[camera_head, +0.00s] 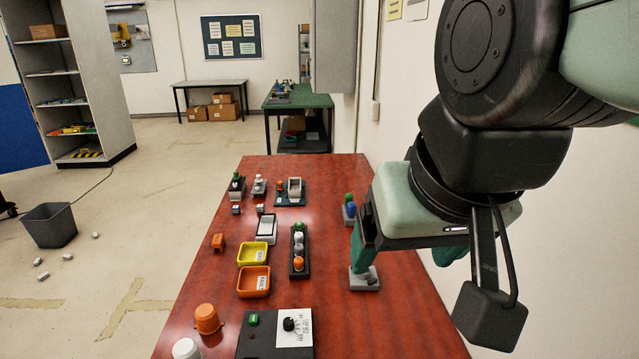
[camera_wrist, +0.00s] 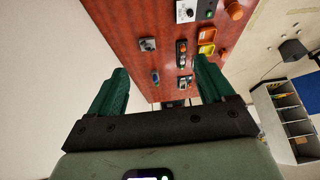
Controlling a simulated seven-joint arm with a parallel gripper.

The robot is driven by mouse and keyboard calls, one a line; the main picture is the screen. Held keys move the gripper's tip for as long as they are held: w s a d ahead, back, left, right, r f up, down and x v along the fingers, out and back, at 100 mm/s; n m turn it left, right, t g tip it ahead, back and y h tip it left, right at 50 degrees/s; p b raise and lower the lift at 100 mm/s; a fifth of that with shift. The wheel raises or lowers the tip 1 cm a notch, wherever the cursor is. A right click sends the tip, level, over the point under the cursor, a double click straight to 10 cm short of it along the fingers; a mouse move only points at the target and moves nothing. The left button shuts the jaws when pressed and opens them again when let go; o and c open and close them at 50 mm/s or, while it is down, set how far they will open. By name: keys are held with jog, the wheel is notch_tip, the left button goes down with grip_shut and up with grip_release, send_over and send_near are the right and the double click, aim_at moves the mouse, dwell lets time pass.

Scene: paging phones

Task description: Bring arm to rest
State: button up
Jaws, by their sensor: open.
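My gripper (camera_wrist: 160,92) shows in the wrist view with its two green fingers spread wide apart and nothing between them. In the head view my arm hangs over the right side of the red table (camera_head: 340,325), and one green finger shows just above a small grey base (camera_head: 364,279). I cannot tell from the picture whether the finger touches that base. A small stand with a blue and a green knob (camera_head: 349,208) is just left of my gripper, partly hidden behind it.
A yellow tray (camera_head: 252,253), an orange tray (camera_head: 253,281), a black strip with round knobs (camera_head: 299,250) and a black panel with a dial (camera_head: 277,335) stand on the table's left half. Orange (camera_head: 207,318) and white caps (camera_head: 186,349) are at the front. A wall rises at the right.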

jog(key=shift+s+d, duration=0.5)
jog(key=shift+s, duration=0.2)
